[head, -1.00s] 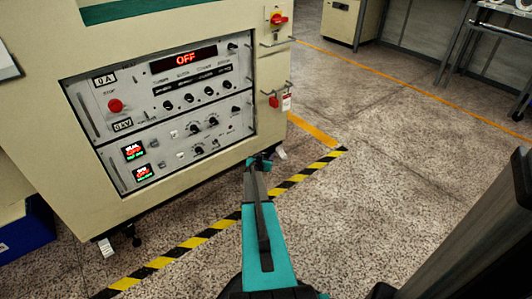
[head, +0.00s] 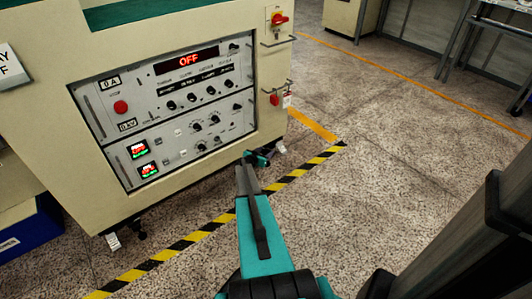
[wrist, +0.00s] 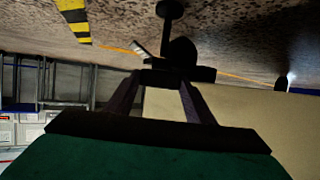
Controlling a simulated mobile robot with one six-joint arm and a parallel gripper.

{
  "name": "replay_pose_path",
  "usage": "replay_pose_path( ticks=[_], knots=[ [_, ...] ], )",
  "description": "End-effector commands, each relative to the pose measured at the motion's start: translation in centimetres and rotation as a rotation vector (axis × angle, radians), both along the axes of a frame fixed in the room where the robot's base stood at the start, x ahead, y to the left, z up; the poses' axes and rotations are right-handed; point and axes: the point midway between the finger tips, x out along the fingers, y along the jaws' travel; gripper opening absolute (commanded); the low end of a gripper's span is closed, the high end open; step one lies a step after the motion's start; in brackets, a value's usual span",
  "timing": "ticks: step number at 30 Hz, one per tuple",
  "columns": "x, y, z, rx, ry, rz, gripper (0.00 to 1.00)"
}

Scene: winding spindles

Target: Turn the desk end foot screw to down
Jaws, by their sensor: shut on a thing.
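My gripper (head: 258,160) reaches low to the near right corner of the cream cabinet in the head view, by a foot there. In the wrist view the scene is upside down, and my two fingers (wrist: 172,92) are shut on a dark bar, which looks like part of the foot screw (wrist: 171,10). The screw's round foot pad and thin stem show beyond the bar. A dark wheel-like shape is next to it. A white tag (wrist: 139,48) hangs beside it and also shows in the head view (head: 281,147). The screw's marking and setting cannot be read.
The cream cabinet (head: 60,120) carries a control panel reading OFF. Its other foot (head: 113,241) stands at lower left, with a blue box (head: 30,230) beyond. Yellow-black floor tape (head: 190,240) runs along the cabinet. The speckled floor to the right is clear.

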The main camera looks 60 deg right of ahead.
Motion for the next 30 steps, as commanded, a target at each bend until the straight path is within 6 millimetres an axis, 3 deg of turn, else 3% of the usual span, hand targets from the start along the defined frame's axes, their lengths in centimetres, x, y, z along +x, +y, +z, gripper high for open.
replay_pose_path(
  ticks=[30],
  knots=[
    [-0.19, -0.23, 0.18, -0.001, 0.002, -0.221, 0.26]
  ],
)
